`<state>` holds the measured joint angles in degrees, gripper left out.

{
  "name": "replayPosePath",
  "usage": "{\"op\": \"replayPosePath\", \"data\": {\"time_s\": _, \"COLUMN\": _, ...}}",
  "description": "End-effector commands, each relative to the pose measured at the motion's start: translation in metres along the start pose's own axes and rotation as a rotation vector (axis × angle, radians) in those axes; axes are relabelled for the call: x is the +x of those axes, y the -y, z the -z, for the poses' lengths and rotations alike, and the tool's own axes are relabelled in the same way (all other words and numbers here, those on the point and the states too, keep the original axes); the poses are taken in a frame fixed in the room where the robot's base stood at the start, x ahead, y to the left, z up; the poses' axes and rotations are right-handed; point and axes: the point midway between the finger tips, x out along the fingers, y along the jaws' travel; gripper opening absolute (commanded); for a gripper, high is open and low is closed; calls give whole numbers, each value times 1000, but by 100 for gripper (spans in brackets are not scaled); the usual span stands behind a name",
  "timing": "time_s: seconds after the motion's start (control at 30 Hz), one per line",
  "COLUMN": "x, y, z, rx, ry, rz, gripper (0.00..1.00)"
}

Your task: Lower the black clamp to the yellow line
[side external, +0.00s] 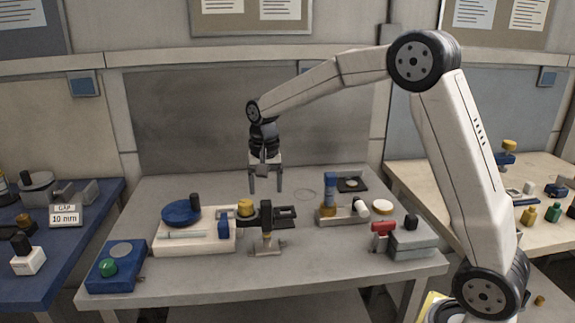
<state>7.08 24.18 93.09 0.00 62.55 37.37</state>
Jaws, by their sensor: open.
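A black upright piece that looks like the clamp (266,214) stands near the middle of the grey table, on a small pale stand (267,247). A black slotted arm (286,212) reaches to its right, and a yellow cap (245,207) sits just to its left. I cannot make out a yellow line; the parts are small in this view. My gripper (266,188) points straight down with its two fingers apart and nothing between them. In the picture its tips are just above the clamp; I cannot tell the distance in depth.
A white plate with a blue disc (181,213) lies left of the clamp. A blue box with a green button (108,267) is front left. A blue-topped bottle (330,190) and a grey block with a red part (383,228) stand right. The front table strip is clear.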

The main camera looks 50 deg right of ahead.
Motion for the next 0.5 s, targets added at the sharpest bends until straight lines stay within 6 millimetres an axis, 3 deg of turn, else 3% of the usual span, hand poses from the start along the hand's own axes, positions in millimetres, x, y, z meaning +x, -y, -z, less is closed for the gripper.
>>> {"op": "replayPosePath", "data": {"time_s": 0.27, "x": 0, "y": 0, "z": 2, "rx": 12, "ry": 3, "rz": -3, "gripper": 76}}
{"op": "replayPosePath", "data": {"time_s": 0.5, "x": 13, "y": 0, "z": 2, "rx": 10, "ry": 5, "rz": -4, "gripper": 76}}
